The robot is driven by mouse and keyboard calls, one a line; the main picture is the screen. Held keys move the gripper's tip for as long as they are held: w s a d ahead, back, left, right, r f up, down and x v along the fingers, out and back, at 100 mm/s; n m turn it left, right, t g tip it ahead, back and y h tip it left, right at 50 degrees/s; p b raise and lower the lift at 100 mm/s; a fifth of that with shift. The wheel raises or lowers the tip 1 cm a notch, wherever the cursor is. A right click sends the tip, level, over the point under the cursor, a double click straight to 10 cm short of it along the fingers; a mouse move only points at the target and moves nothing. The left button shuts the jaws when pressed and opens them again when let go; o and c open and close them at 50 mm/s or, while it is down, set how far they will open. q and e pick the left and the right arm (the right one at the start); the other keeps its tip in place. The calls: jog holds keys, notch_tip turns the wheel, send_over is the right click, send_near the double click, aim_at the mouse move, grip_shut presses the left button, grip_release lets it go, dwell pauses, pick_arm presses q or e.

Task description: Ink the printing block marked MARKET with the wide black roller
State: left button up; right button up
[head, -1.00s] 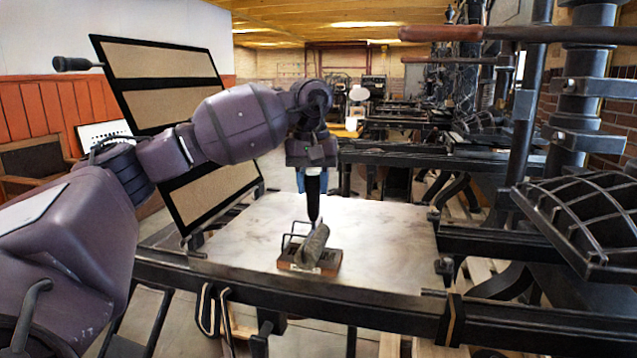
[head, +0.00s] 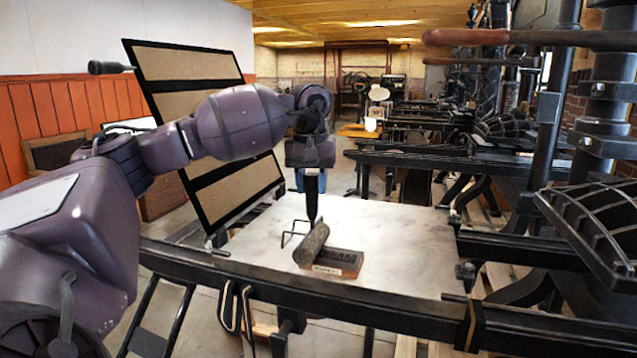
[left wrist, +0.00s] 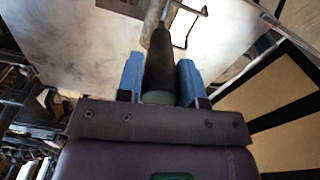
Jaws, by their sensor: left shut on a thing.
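The printing block (head: 347,262) lies on the pale press bed (head: 400,240), with a white label (head: 327,270) on its front edge too small to read surely. A dark grey roller (head: 312,244) rests over the block's left end, its wire frame (head: 290,233) to the left. My left gripper (head: 312,180) is above the roller, pointing down. In the left wrist view its blue fingers (left wrist: 160,80) are shut on the roller's dark handle (left wrist: 159,65). The roller's far part and the block are mostly cut off there. My right gripper is not in view.
The bed's dark front rail (head: 350,295) runs across the near side. A tall frame with tan panels (head: 190,90) leans at the left. Press ironwork and a curved ribbed part (head: 595,225) stand at the right. The bed around the block is clear.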

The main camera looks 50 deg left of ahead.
pick_arm(q)
jog(key=shift+s+a+f, duration=0.1)
jog(key=shift+s+a, duration=0.05)
jog(key=shift+a, duration=0.1)
jog(key=shift+r+p, duration=0.3)
jog(key=shift+r, duration=2.35)
jog(key=shift+f, duration=0.1)
